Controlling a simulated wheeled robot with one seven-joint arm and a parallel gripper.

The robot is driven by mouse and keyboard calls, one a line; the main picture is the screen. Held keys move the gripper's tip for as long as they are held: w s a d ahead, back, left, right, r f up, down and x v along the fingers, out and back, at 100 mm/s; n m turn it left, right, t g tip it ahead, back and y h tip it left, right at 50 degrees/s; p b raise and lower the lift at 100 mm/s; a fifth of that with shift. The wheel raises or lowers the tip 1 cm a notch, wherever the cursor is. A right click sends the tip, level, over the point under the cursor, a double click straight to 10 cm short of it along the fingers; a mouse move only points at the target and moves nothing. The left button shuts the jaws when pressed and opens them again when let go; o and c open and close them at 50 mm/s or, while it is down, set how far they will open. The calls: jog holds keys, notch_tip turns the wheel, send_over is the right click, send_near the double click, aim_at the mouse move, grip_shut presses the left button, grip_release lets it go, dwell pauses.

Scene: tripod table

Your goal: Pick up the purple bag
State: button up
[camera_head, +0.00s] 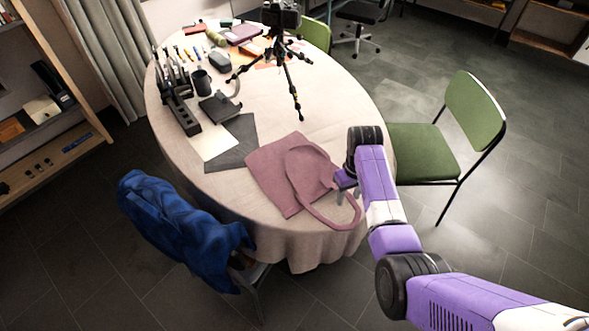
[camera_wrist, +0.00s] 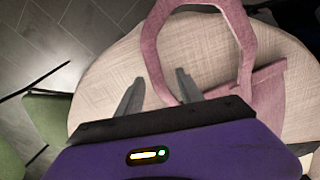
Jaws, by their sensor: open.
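The purple bag (camera_head: 272,170) is a flat, dusty mauve tote lying near the front edge of the round table (camera_head: 300,118). Its looped strap (camera_head: 318,205) spreads to the right, toward the table's rim. My gripper (camera_head: 346,194) is open at the right side of the bag, close to the strap. In the wrist view the two fingers of my gripper (camera_wrist: 157,92) are spread apart, and the strap (camera_wrist: 155,55) runs between them or just beyond. I cannot tell whether they touch it. Part of the bag's body (camera_wrist: 270,100) shows at the right.
A black tripod with a camera (camera_head: 280,50) stands at the back of the table. Dark and white sheets (camera_head: 232,143) lie left of the bag, near a tool rack (camera_head: 178,105). A blue jacket (camera_head: 180,225) hangs on a front chair. A green chair (camera_head: 425,150) stands at right.

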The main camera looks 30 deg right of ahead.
jog(key=shift+f, duration=0.35)
jog(key=shift+c, duration=0.4)
grip_shut()
jog(key=shift+r, duration=0.1)
notch_tip(320, 180, up, 20)
jog(key=p, duration=0.6)
